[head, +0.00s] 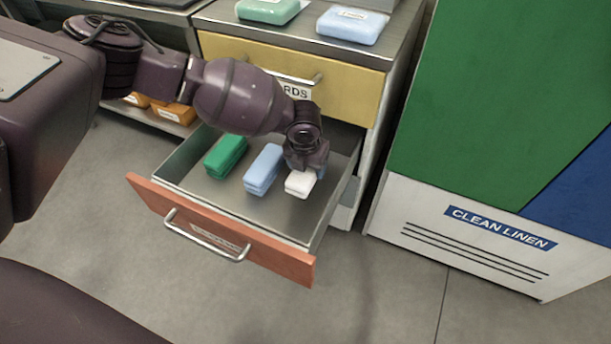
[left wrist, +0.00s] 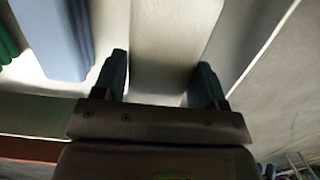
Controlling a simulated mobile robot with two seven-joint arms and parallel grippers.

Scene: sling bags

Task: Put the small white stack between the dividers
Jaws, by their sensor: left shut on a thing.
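The small white stack (head: 299,185) is inside the open drawer, toward its right side. My left gripper (head: 306,167) reaches down over it from above and is shut on it. In the left wrist view the white stack (left wrist: 165,45) lies between the two fingers of my left gripper (left wrist: 160,80). I cannot tell whether its underside touches the drawer floor. A blue stack (head: 263,168) is just left of it, with a gap between. A green stack (head: 226,156) is farther left. I make out no clear dividers. My right gripper is not in view.
The open drawer has an orange-red front (head: 218,232) with a metal handle. A shut yellow drawer (head: 345,88) is above it. Packs in green (head: 268,10) and blue (head: 352,25) lie on the cabinet top. A clean-linen bin (head: 470,235) stands at right.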

